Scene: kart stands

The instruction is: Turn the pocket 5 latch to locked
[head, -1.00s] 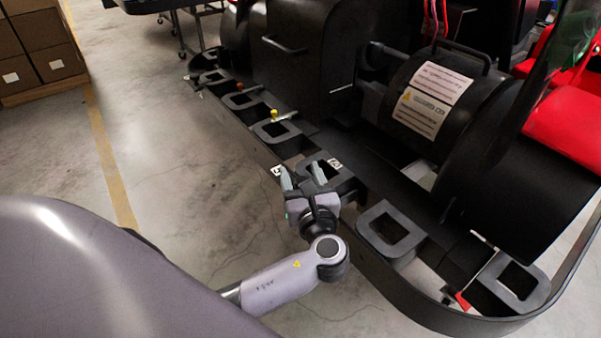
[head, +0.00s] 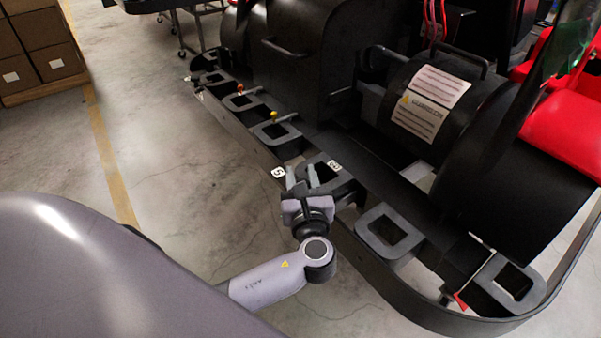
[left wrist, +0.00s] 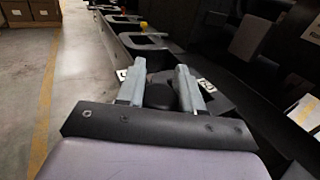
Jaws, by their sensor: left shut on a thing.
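My left gripper (head: 302,174) is at the near edge of a dark square pocket (head: 345,181) on the black kart stand. A small white label that looks like a 5 (head: 278,173) is just left of the fingers. In the left wrist view the two grey fingers stand on either side of a dark rounded piece (left wrist: 158,96), which looks like the latch knob. The gripper is shut on it. The latch's lever and its turn angle are hidden or too dark to tell. My right gripper is not in view.
Further pockets line the stand's rail, with a yellow knob (head: 274,116) and an orange-red knob (head: 239,88) farther back. A red-tipped lever (head: 460,300) is at the near right. A black drum with labels (head: 432,105) rises behind. Open floor (head: 190,170) lies left.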

